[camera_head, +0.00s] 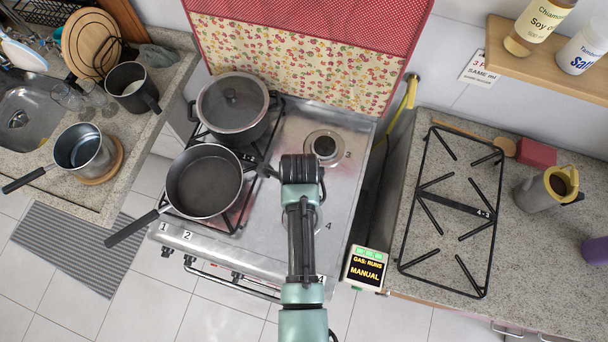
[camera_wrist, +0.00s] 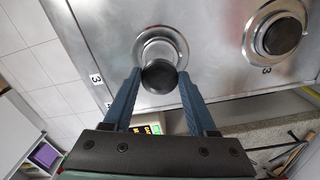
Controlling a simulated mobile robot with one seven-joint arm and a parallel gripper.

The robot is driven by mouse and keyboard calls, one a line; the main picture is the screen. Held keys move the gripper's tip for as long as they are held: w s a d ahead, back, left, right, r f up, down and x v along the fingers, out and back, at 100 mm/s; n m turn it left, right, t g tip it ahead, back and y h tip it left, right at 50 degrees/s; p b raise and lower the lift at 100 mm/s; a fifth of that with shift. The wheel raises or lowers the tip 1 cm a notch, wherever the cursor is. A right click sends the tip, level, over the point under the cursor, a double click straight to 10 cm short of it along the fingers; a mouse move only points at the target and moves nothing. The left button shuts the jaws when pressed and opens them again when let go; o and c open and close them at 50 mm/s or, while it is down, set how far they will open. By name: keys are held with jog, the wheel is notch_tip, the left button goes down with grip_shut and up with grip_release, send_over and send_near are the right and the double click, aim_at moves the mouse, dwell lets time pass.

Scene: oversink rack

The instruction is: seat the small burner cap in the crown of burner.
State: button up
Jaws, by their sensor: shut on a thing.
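My gripper (camera_wrist: 160,73) is shut on the small burner cap (camera_wrist: 159,79), a dark round disc between the blue fingertips in the wrist view. Behind the cap in that view is a silver burner (camera_wrist: 149,34), with its round base ring showing and its crown partly covered by the cap. I cannot tell whether the cap touches the crown. In the head view my gripper (camera_head: 300,168) is over the right part of the stove; the arm covers most of the burner by the 4 mark, and the cap is hidden.
A capped burner (camera_head: 325,147) sits by the 3 mark. A lidded pot (camera_head: 232,105) and a saucepan (camera_head: 204,181) stand on the stove's left grate, close to my gripper. A loose grate (camera_head: 455,208) lies on the right counter. A gas display (camera_head: 367,268) stands at the stove's front right.

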dwell(0.3)
jog(key=shift+f+b, duration=1.65)
jog(key=shift+f, duration=0.85)
jog(key=shift+f, duration=0.65)
jog(key=o, duration=1.4)
jog(key=shift+o, duration=0.3)
jog(key=shift+o, duration=0.5)
jog(key=shift+r, duration=0.15)
